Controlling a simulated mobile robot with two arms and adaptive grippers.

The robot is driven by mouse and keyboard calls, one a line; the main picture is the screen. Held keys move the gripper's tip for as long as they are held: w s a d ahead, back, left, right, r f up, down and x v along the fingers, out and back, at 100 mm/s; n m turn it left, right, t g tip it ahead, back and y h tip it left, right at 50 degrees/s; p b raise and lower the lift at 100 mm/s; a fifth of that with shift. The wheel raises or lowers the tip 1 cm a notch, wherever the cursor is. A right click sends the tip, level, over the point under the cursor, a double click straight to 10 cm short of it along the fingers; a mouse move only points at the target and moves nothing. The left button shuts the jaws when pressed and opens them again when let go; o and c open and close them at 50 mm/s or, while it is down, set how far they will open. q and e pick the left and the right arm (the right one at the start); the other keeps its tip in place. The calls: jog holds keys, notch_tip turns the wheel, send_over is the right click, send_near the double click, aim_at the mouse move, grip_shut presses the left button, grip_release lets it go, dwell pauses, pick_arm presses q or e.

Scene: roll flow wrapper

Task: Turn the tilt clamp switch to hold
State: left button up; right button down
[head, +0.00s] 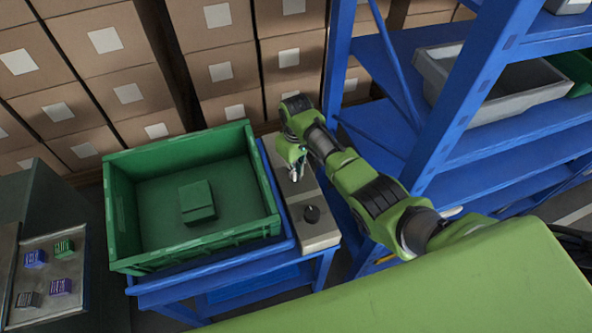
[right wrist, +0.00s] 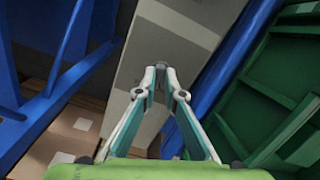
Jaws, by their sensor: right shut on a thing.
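A narrow grey control panel (head: 318,234) stands right of the green crate and also shows in the right wrist view (right wrist: 178,42). My right gripper (head: 295,174) is over the far half of this panel, pointing down. In the right wrist view its fingertips (right wrist: 160,70) come together on a small dark switch, mostly hidden between them. I take this to be the tilt clamp switch; its position and any label cannot be read. A black round knob (head: 312,213) sits apart on the near half of the panel. My left gripper is not in view.
A green crate (head: 120,208) holding a green block (head: 197,203) sits left of the panel on a blue stand (head: 232,279). A blue shelf rack (head: 470,155) with a grey bin (head: 500,98) stands close on the right. Stacked cartons (head: 215,70) line the back.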

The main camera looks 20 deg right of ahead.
jog(key=m+p, duration=0.1)
jog(key=m, duration=0.1)
jog(key=shift+r+m+p, duration=0.15)
jog(key=shift+m+p, duration=0.15)
jog(key=shift+p, duration=0.05)
jog(key=m+p, duration=0.1)
jog(key=m, duration=0.1)
jog(key=shift+m, duration=0.3)
jog(key=m+p, duration=0.1)
jog(key=m, duration=0.2)
jog(key=shift+m+p, duration=0.35)
jog(key=shift+m, duration=1.25)
jog(key=c, duration=2.1)
grip_release()
